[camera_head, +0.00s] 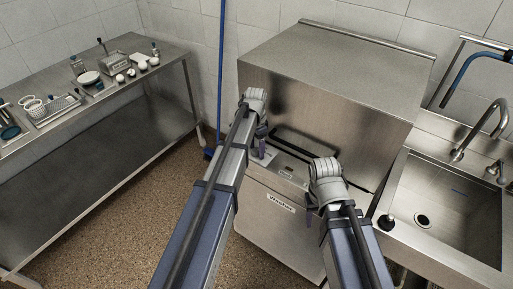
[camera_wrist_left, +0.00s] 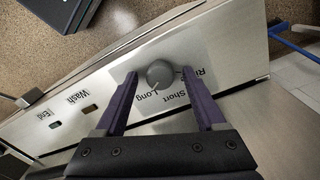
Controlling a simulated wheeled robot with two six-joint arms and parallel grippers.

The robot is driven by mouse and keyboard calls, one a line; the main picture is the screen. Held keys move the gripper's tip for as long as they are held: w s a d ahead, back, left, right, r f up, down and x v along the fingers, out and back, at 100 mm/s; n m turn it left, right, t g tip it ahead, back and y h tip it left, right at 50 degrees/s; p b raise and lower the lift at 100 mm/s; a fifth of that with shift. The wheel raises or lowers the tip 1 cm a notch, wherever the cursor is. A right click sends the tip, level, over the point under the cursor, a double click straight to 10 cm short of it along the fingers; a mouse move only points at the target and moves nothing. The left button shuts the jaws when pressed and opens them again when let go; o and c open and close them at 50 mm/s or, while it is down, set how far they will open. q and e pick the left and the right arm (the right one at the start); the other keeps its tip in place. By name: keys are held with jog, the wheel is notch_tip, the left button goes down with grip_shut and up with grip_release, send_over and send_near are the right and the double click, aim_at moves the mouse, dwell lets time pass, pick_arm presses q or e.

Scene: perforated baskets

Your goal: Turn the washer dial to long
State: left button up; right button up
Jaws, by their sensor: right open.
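The washer (camera_head: 280,225) is a steel machine with a "Washer" label on its front, below a raised hood. In the left wrist view its round grey dial (camera_wrist_left: 160,73) sits on a pale panel with "Long", "Short" and a partly hidden third word. A light pointer line on the dial points down-left, towards "Long". My left gripper (camera_wrist_left: 159,76) is open, with one purple finger on each side of the dial; I cannot tell whether they touch it. My left gripper hides the dial in the head view (camera_head: 261,146). My right gripper (camera_head: 312,201) is open in front of the washer's right side.
"Wash" and "End" indicators (camera_wrist_left: 90,107) lie along the panel. A steel sink (camera_head: 445,205) with a tap stands at the right. A steel table (camera_head: 110,85) with kitchen items stands at the left, with clear floor between it and the washer. A blue pole (camera_head: 221,70) stands by the wall.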

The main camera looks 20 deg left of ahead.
aim_at(256, 149)
pick_arm(q)
notch_tip(256, 149, up, 8)
jog(key=p, duration=0.8)
jog(key=shift+a, duration=0.1)
jog(key=shift+f, duration=0.1)
pick_arm(e)
notch_tip(256, 149, up, 8)
jog(key=shift+f, duration=0.1)
